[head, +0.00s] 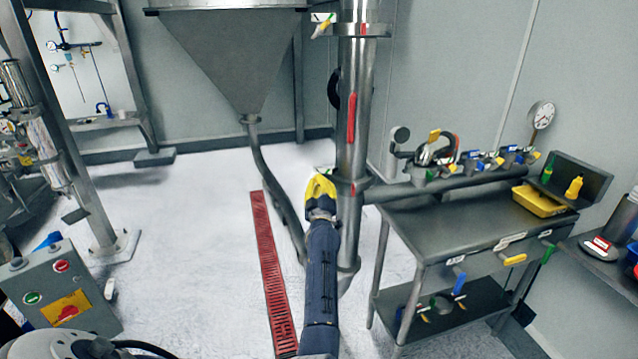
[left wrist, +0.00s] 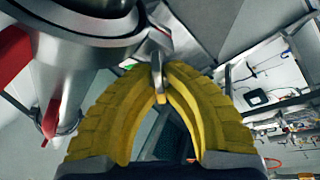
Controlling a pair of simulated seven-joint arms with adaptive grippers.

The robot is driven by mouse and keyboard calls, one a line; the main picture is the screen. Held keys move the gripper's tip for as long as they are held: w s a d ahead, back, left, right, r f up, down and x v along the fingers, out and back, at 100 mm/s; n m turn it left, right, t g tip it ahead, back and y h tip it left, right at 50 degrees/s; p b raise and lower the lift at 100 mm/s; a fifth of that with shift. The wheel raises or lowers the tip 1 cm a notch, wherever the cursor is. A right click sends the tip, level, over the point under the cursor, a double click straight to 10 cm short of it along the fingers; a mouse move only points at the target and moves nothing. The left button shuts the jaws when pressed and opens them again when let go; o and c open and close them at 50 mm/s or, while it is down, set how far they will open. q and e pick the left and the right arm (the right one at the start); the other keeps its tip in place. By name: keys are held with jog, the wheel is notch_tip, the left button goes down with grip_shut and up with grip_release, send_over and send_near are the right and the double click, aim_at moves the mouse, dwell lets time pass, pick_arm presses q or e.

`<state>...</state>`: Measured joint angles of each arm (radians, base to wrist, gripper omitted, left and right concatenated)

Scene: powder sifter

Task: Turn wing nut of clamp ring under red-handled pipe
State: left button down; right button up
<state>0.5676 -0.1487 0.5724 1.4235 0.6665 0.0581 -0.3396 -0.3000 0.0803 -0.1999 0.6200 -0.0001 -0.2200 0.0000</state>
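The steel pipe (head: 357,85) with a red handle (head: 351,119) stands upright in the middle of the head view. A clamp ring (head: 352,186) circles it below the handle, partly hidden by my gripper. My left gripper (head: 321,178) has yellow fingers and is at the ring's left side. In the left wrist view, its fingers (left wrist: 156,75) close in an arch around a small metal wing nut (left wrist: 157,58), with the tips against both sides of it. The ring (left wrist: 85,38) fills the upper left there. My right gripper is in neither view.
A steel hopper (head: 228,55) with a hose (head: 272,185) hangs left of the pipe. A red floor grate (head: 268,265) runs below. A steel table (head: 470,225) with a yellow tray (head: 538,203) stands right. A control box (head: 58,288) is at lower left.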

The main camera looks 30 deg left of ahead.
pick_arm(q)
jog(key=c, duration=1.5)
grip_release()
jog(key=shift+c, duration=0.2)
jog(key=shift+r, duration=5.05)
jog(key=shift+o, duration=0.2)
